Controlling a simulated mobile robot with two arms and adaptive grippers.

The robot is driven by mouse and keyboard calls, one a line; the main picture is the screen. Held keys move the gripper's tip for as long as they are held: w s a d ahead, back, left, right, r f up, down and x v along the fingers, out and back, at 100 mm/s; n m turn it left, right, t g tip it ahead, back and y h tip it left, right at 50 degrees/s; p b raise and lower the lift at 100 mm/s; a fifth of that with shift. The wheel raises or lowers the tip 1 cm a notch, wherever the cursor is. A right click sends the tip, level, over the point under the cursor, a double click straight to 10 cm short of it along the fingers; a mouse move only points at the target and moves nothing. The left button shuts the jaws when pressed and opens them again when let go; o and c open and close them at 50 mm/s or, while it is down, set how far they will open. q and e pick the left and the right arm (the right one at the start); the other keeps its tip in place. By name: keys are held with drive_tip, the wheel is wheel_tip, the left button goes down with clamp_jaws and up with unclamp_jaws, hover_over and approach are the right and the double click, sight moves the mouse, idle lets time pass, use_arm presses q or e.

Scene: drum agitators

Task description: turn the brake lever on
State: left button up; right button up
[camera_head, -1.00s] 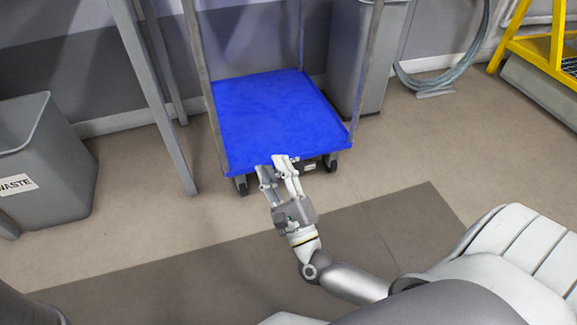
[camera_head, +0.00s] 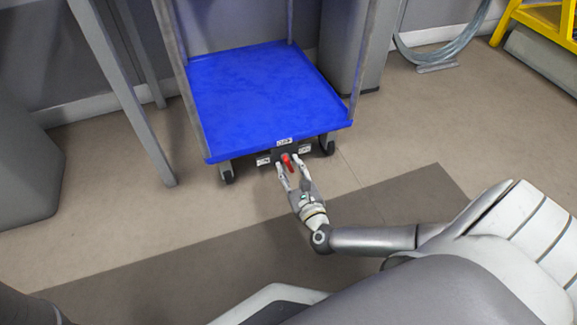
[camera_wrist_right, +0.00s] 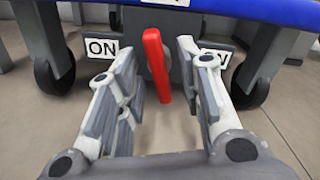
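The red brake lever (camera_head: 287,162) is mounted under the front edge of the blue cart (camera_head: 262,95). In the right wrist view the lever (camera_wrist_right: 156,65) points down, slightly tilted, between an ON label (camera_wrist_right: 102,48) on the left and a partly hidden label (camera_wrist_right: 215,57) on the right. My right gripper (camera_head: 291,174) is open, with one finger on each side of the lever. In the wrist view a gap shows between the lever and each finger of the gripper (camera_wrist_right: 165,88). My left gripper is not in view.
Black caster wheels (camera_wrist_right: 52,72) stand on both sides of the lever. A grey table leg (camera_head: 130,105) is left of the cart, and a grey bin (camera_head: 25,160) is at the far left. The floor in front of the cart is clear.

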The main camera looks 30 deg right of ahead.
drive_tip(key=shift+b+x, duration=0.35)
drive_tip(key=shift+x, duration=0.75)
clamp_jaws()
